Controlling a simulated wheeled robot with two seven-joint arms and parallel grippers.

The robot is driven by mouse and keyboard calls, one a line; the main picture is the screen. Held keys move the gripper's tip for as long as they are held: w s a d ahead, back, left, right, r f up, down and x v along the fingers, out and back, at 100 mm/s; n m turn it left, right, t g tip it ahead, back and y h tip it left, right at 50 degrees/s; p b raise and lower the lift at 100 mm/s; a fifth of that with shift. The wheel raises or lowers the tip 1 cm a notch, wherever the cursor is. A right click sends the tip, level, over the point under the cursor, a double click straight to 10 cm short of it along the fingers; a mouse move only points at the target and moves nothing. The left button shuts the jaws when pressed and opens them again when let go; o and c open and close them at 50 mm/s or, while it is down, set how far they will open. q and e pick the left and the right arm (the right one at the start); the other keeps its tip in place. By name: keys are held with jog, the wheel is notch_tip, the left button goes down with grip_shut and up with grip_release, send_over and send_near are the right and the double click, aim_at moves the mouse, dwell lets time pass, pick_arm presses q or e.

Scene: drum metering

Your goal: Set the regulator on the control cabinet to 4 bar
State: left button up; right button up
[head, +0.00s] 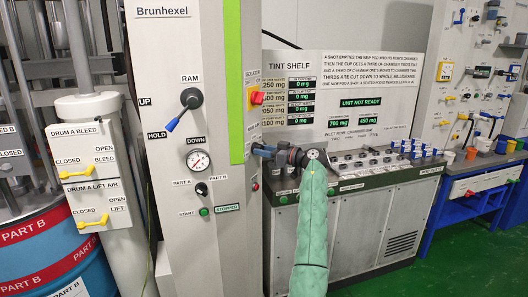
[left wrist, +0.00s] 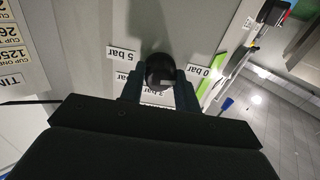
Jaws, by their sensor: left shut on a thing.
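The control cabinet (head: 180,60) is the tall grey unit lettered Brunhexel. My left gripper (head: 262,150) is at the cabinet's right side face, its arm in a green sleeve. In the left wrist view the gripper (left wrist: 160,82) is shut on the regulator knob (left wrist: 160,68), a dark round knob with a pale mark on its face. Other labels are partly covered by the fingers. I cannot tell the exact setting. The regulator is hidden in the head view. My right gripper is not in view.
A tint shelf bench (head: 375,215) with displays stands right of the cabinet, close to my left arm. The cabinet front carries a ram lever (head: 190,98) and a pressure gauge (head: 199,161). A blue drum (head: 60,262) is at the lower left. Green floor is open at lower right.

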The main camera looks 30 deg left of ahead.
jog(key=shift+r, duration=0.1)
